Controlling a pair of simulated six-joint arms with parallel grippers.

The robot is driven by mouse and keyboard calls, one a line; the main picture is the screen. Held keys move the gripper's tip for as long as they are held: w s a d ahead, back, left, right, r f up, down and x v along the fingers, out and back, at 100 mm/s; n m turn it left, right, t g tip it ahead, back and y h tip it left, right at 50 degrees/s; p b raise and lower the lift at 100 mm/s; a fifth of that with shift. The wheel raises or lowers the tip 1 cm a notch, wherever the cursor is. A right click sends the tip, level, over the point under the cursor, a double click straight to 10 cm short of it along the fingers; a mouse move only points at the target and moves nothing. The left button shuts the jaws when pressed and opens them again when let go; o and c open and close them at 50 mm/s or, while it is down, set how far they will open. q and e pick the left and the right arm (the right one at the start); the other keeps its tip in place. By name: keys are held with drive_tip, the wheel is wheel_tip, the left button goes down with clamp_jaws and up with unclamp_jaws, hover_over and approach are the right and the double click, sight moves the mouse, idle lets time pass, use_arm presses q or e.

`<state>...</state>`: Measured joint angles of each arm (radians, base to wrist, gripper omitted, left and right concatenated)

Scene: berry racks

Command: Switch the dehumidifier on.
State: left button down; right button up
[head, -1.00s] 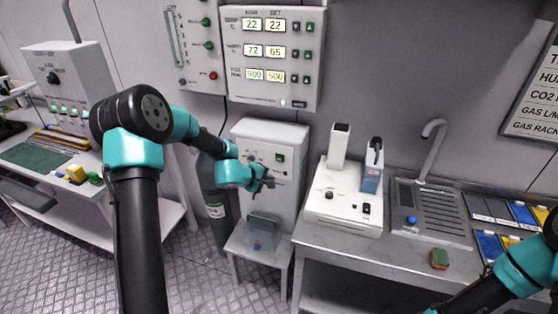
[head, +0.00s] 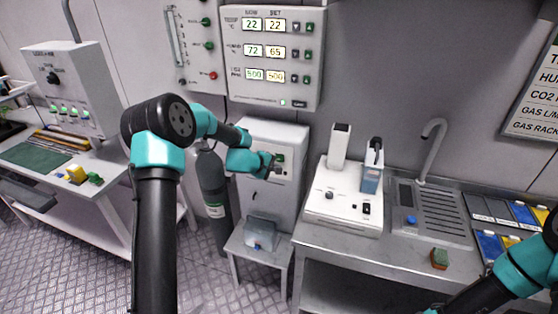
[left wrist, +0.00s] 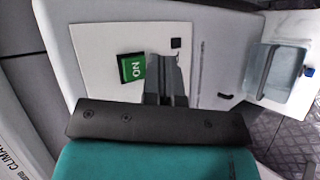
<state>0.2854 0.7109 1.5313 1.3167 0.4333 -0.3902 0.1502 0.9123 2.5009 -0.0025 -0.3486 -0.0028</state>
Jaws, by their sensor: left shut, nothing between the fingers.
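The dehumidifier is a white cabinet (head: 288,200) against the back wall in the head view. Its green switch (head: 280,158) is on the upper front; in the left wrist view the green switch (left wrist: 132,68) reads ON. My left gripper (head: 272,166) is shut and empty, with its fingertips (left wrist: 167,62) in front of the panel, right beside the switch in the wrist view. I cannot tell whether they touch the panel. My right arm shows at the lower right, but its gripper is out of view.
A grey clear tank (head: 262,234) with a blue part sits on a low stool (head: 240,250) below the switch. A gas cylinder (head: 213,180) stands to the left. A bench (head: 330,236) with a white device (head: 340,207) is to the right. The climate panel (head: 270,88) hangs above.

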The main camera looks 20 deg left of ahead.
use_arm(q)
drive_tip(key=shift+w, duration=0.8)
drive_tip(key=shift+w, duration=0.1)
idle(1.4)
drive_tip(key=shift+w+a, duration=0.1)
drive_tip(key=shift+w, duration=0.2)
drive_tip(key=shift+w, duration=0.45)
idle(0.9)
drive_tip(key=shift+s, duration=0.9)
drive_tip(key=shift+s+d, duration=0.15)
drive_tip(key=shift+s, duration=1.1)
drive_tip(key=shift+s+d, duration=0.1)
drive_tip(key=shift+s, duration=1.15)
